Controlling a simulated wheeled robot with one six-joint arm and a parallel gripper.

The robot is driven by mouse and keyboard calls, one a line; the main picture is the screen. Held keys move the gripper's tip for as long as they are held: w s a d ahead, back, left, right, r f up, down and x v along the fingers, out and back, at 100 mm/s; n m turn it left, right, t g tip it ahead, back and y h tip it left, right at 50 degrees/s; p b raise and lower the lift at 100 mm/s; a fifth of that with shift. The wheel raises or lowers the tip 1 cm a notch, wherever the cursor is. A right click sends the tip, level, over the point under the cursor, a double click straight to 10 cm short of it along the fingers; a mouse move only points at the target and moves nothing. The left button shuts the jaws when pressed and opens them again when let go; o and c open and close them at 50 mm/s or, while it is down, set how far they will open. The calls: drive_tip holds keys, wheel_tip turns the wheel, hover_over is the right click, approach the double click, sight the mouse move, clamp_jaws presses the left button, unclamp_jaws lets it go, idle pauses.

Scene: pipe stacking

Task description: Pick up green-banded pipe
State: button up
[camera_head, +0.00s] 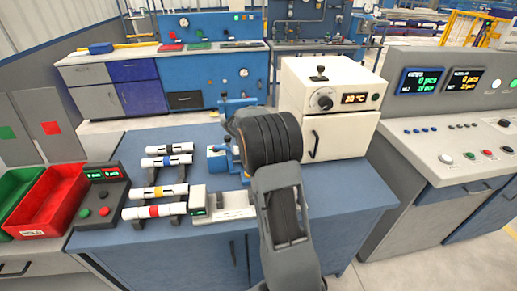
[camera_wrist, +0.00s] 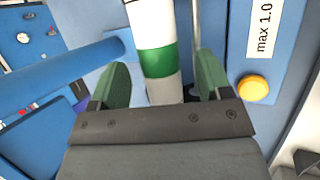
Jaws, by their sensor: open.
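The green-banded pipe (camera_wrist: 158,62) is white with a green band and a grey lower part. It stands out from the top edge of the wrist view down to between the fingers of my gripper (camera_wrist: 162,82). The two green fingers are apart, one on each side of the pipe, with a visible gap at both sides. The pipe's lower end is hidden behind the gripper body. In the head view I cannot make out the green-banded pipe or the fingers; my dark wrist and arm cover that area.
White pipes with black, blue, yellow (camera_head: 158,191) and red (camera_head: 154,211) bands lie on holders on the blue table (camera_head: 330,215). A blue fixture (camera_head: 218,158) stands beside my arm, a white oven (camera_head: 325,100) behind it. The wrist view shows a yellow knob (camera_wrist: 253,88) and a blue cylinder (camera_wrist: 60,75).

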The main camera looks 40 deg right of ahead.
drive_tip(key=shift+x, duration=0.85)
drive_tip(key=c, duration=1.1)
drive_tip(key=shift+r, duration=0.15)
drive_tip(key=shift+r, duration=0.25)
drive_tip(key=r, duration=0.3)
drive_tip(key=shift+s+a+r, duration=0.1)
drive_tip(key=shift+s+a, duration=0.05)
drive_tip(key=shift+s, duration=0.1)
drive_tip(key=s+a+r, duration=0.2)
drive_tip(key=s+r, duration=0.1)
drive_tip(key=s, duration=0.1)
drive_tip(key=s+a+r, duration=0.1)
drive_tip(key=s+r, duration=0.2)
drive_tip(key=s, duration=0.1)
drive_tip(key=s+a+r, duration=0.2)
drive_tip(key=s+r, duration=0.1)
drive_tip(key=s, duration=0.1)
drive_tip(key=shift+s+a+b, duration=0.1)
drive_tip(key=shift+a+b, duration=0.2)
drive_tip(key=shift+a, duration=0.05)
